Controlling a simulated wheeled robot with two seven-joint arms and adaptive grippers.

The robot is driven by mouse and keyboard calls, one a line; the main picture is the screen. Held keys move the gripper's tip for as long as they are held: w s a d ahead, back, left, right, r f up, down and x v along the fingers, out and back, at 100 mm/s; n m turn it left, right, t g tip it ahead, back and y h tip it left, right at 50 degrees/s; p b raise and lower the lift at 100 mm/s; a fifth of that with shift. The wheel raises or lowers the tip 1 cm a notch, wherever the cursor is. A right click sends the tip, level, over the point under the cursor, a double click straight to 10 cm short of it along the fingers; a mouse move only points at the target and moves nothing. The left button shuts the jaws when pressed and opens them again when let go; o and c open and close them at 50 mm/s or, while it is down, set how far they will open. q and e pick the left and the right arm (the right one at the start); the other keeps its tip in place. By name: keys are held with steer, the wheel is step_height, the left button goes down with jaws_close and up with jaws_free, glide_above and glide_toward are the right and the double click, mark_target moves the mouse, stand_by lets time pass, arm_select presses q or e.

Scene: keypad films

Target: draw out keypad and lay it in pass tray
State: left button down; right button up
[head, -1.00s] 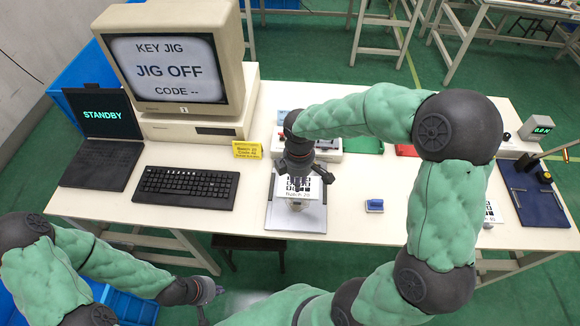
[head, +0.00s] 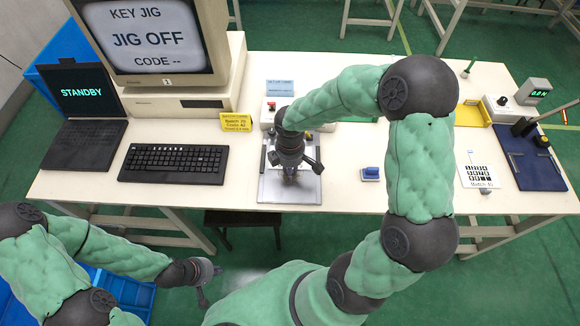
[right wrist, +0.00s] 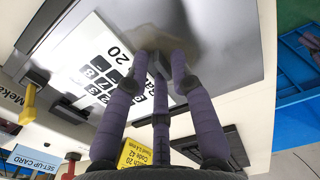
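A white keypad film (right wrist: 88,62) marked 20, with black keys, lies on the grey metal jig plate (right wrist: 215,30) in the right wrist view. In the head view the jig plate (head: 308,190) is at the table's front edge, and my right gripper (head: 290,178) covers the film there. Its purple fingertips (right wrist: 163,62) are close together at the film's edge; I cannot tell if they pinch it. My left gripper (head: 207,285) hangs in front of the table, away from the jig; its finger state is unclear. A green tray (head: 356,119) shows only as a sliver behind my right arm.
Another keypad film (head: 478,172) lies at the right beside a blue mat (head: 532,165). A yellow tray (head: 470,114) is behind it. A blue stamp-like block (head: 370,173) stands right of the jig. Monitor (head: 152,35) reads JIG OFF. Keyboard (head: 172,163) and yellow card (head: 236,122) are left.

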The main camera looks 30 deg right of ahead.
mark_target(289, 194)
jaws_close()
steer(key=shift+s+a, duration=0.35)
steer(key=shift+s, duration=0.25)
steer(key=shift+s+a, duration=0.35)
steer(key=shift+s, duration=0.2)
stand_by(0.5)
steer(key=shift+s+a+r+p, duration=0.55)
steer(key=shift+s+r+p, duration=0.05)
steer(key=shift+s+r, duration=0.25)
steer(key=shift+s+a+r+p, duration=0.5)
steer(key=shift+s+r+p, duration=0.15)
steer(key=shift+s, duration=0.2)
steer(key=shift+f, duration=0.15)
steer(key=shift+f+b, duration=1.2)
